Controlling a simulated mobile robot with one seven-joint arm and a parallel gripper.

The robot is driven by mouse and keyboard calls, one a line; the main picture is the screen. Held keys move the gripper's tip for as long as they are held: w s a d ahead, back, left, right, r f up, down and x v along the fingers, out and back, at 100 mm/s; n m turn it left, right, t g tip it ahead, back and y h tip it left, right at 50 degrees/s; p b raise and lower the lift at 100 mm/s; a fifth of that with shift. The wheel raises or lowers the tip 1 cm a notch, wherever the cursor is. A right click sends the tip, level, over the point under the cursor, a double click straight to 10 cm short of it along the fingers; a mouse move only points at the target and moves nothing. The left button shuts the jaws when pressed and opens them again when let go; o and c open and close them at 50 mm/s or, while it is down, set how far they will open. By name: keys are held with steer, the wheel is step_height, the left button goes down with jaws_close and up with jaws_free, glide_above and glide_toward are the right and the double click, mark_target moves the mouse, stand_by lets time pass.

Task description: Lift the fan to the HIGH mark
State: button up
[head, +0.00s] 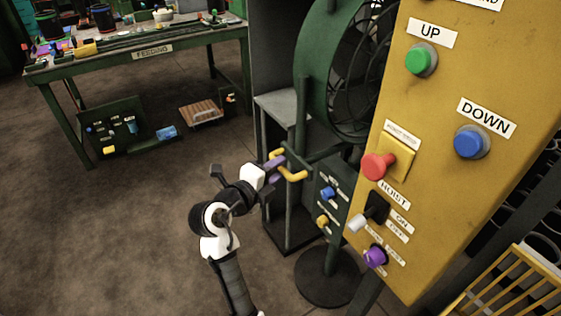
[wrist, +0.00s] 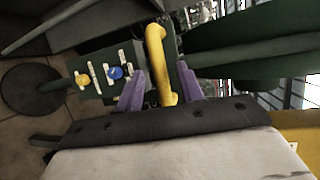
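The fan (head: 345,75) is a large dark green drum with a wire grille, on a stand with a round base (head: 328,280). A yellow handle (head: 292,174) sticks out from the stand's side, below the drum. My gripper (head: 273,170) is at this handle, with purple fingers. In the wrist view the handle (wrist: 155,48) lies between the fingers of my gripper (wrist: 160,70). A gap shows on the left finger's side; the right finger is close to the handle, and contact cannot be told. The fingers are apart. I cannot make out a HIGH mark.
A yellow hoist panel (head: 440,150) with UP (head: 421,60) and DOWN (head: 471,142) buttons stands close on the right. A small green box (head: 330,205) with blue and yellow knobs is beside the stand. A FEEDING table (head: 150,52) stands at the back left. The left floor is mostly clear.

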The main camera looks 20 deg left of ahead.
steer(key=shift+x, duration=1.3)
jaws_close()
